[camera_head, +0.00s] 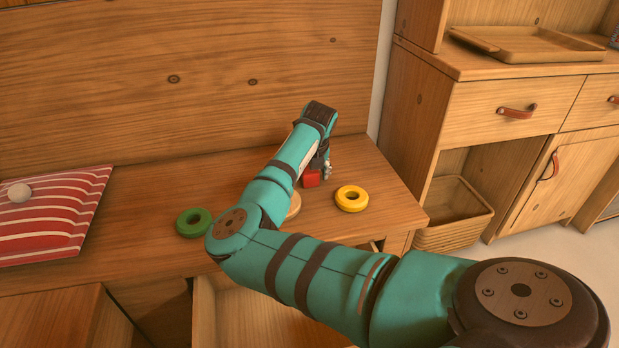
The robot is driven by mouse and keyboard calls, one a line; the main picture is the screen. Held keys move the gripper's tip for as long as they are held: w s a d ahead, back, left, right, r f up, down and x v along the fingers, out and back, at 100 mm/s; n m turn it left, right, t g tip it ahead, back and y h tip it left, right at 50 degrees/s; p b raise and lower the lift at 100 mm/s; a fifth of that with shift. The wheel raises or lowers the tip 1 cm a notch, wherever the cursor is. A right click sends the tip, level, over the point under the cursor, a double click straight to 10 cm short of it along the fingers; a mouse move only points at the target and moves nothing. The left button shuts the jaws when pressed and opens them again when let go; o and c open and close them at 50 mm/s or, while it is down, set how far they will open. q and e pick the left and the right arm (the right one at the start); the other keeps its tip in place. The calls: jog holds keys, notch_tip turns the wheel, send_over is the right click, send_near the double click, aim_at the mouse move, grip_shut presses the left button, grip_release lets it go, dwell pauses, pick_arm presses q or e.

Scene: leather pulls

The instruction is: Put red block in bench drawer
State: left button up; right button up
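The red block (311,179) sits on the wooden bench top (140,210), partly hidden by my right arm. My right gripper (325,172) points down right beside the block, at its right side in the picture. The wrist hides most of the fingers, so I cannot tell whether they are open, or closed around the block. The bench drawer (206,310) below the bench top is pulled open. My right arm covers part of it, and the part of its inside that shows looks empty. My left gripper is not in view.
A green ring (181,227) and a yellow ring (352,208) lie on the bench, with a pale wooden ring (294,211) partly behind my arm. A cabinet (470,115) with a basket (452,238) stands right.

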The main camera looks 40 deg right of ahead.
jog(key=c, duration=1.1)
